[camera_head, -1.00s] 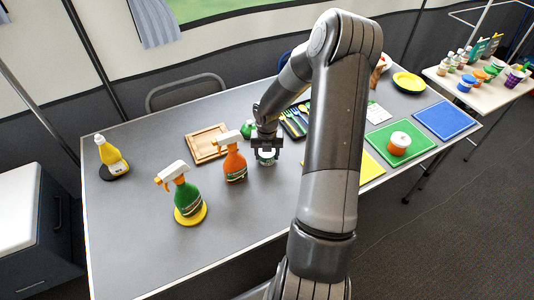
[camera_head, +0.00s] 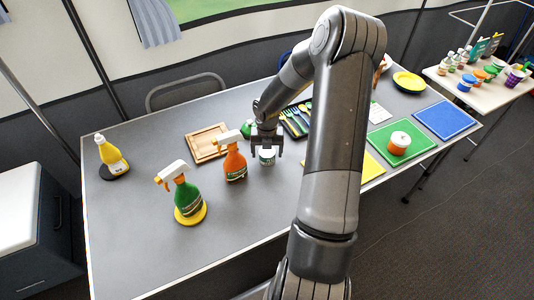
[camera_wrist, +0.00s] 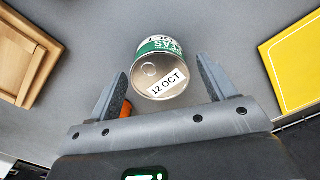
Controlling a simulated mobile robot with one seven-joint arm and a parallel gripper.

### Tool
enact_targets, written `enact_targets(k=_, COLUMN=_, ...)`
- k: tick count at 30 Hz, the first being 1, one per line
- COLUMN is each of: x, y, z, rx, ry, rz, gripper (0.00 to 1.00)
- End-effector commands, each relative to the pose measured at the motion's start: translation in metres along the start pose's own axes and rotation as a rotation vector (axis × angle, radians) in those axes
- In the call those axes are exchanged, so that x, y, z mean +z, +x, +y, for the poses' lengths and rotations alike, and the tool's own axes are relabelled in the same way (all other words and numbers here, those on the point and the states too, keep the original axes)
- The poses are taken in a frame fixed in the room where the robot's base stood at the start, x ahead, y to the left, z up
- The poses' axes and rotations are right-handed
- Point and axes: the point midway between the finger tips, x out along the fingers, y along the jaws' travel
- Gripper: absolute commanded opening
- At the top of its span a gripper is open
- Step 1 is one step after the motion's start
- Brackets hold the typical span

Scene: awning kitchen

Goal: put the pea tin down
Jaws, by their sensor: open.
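The pea tin (camera_head: 267,156) stands on the grey table (camera_head: 130,235), to the right of the orange spray bottle. In the wrist view the tin (camera_wrist: 162,68) shows a green and white label reading PEAS and a silver lid with a "12 OCT" sticker. My gripper (camera_head: 266,147) is just above the tin in the head view. In the wrist view the gripper (camera_wrist: 163,90) is open, with one finger on each side of the tin and a gap to both. Nothing is held.
An orange spray bottle (camera_head: 235,163) stands close on the left, with a green spray bottle (camera_head: 187,197) farther left. A wooden tray (camera_head: 207,143), a cutlery tray (camera_head: 294,121) and a yellow mat (camera_head: 371,165) lie around. The table in front of the tin is clear.

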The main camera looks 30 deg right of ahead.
Motion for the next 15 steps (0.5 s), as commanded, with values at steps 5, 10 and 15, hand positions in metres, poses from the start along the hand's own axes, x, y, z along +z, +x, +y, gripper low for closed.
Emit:
enact_targets(k=5, x=0.001, y=-0.038, z=-0.001, rx=0.0, ry=0.002, rz=-0.006, gripper=0.77)
enact_targets(k=10, x=0.001, y=-0.075, z=-0.001, rx=-0.001, ry=0.001, rz=-0.005, gripper=0.77)
enact_targets(k=15, x=0.0, y=-0.099, z=-0.001, rx=-0.001, ry=0.001, rz=-0.003, gripper=0.77)
